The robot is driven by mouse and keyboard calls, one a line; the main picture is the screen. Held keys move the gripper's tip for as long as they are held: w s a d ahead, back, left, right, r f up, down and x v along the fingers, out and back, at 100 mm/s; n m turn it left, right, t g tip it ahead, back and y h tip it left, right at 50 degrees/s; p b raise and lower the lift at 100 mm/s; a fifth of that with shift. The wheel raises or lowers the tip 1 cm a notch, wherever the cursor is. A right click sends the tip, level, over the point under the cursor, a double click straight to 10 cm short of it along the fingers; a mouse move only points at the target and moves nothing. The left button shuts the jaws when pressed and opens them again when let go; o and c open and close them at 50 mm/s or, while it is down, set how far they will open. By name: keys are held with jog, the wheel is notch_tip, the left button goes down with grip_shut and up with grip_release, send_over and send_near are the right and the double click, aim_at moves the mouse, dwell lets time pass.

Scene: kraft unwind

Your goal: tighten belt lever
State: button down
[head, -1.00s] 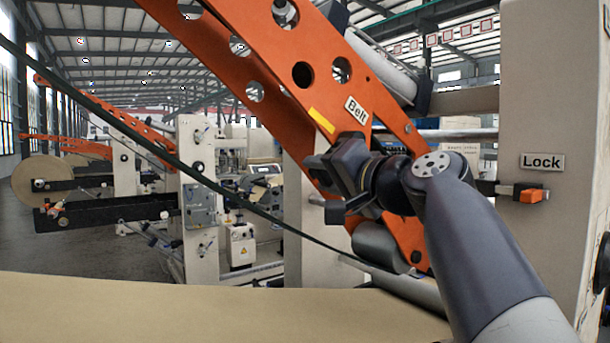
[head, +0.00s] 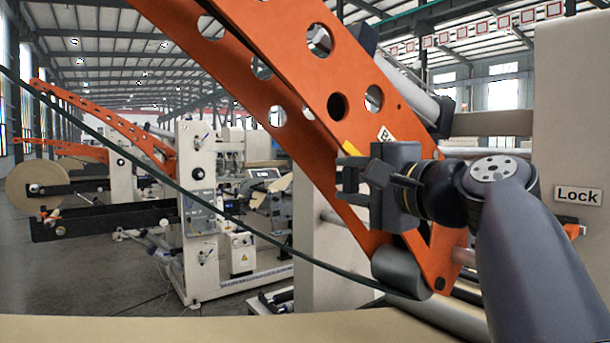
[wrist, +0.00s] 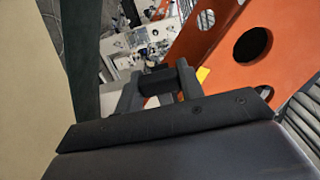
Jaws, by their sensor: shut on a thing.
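The orange arm (head: 290,75) slopes down to the right, with a yellow mark (head: 352,147) and a "Belt" label (head: 385,134) largely hidden by my gripper. My gripper (head: 348,180) is beside the arm's lower part, fingers pointing left. In the wrist view my gripper (wrist: 158,82) is shut on a dark piece between its fingers, which I take to be the belt lever (wrist: 158,76). The lever is mostly hidden by the fingers, so its angle is unclear. The dark green belt (head: 270,235) runs from upper left down to a grey roller (head: 400,272).
A "Lock" label (head: 578,195) and an orange handle (head: 573,231) are on the pale machine frame (head: 570,110) at right. Tan kraft paper (head: 200,328) spans the bottom foreground. Other machines (head: 200,190) stand behind at left, with grey floor (head: 110,260) between.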

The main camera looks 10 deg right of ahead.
jog(key=shift+r+m+p, duration=0.45)
jog(key=shift+r+m, duration=0.05)
jog(key=shift+m, duration=0.1)
jog(key=c, duration=0.9)
grip_release()
jog(key=shift+d, duration=0.1)
jog(key=shift+b+v, duration=1.75)
jog(key=shift+v, duration=3.65)
jog(key=shift+c, duration=0.5)
